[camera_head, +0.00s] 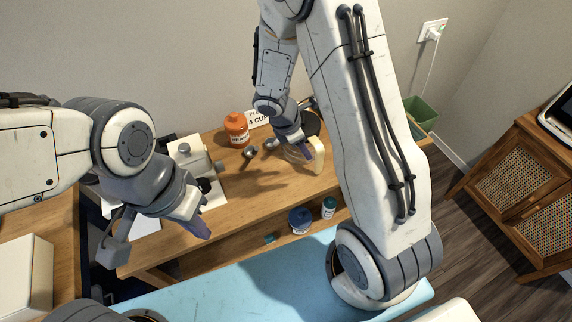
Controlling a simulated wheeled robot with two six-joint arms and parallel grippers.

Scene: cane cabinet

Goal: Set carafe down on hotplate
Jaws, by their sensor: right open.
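The carafe shows mainly as a cream handle (313,153) at the back right of the wooden table, with a dark round part (311,123) behind it. I cannot tell whether that part is the carafe's body or lid or the hotplate. No hotplate surface can be made out; the arm covers much of this spot. My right gripper (304,151) is open, pointing down right at the cream handle. I cannot tell whether its fingers touch it. My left gripper (202,230) hangs over the table's front left, away from the carafe; its jaw gap is not clear.
An orange jar (236,129) stands by a "4 CUP" card (259,119), with metal scoops (250,152) in front. A white appliance (191,158) stands left. A blue-lidded jar (300,219) and small bottle (328,207) sit on the lower shelf. A green bin (421,114) is right.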

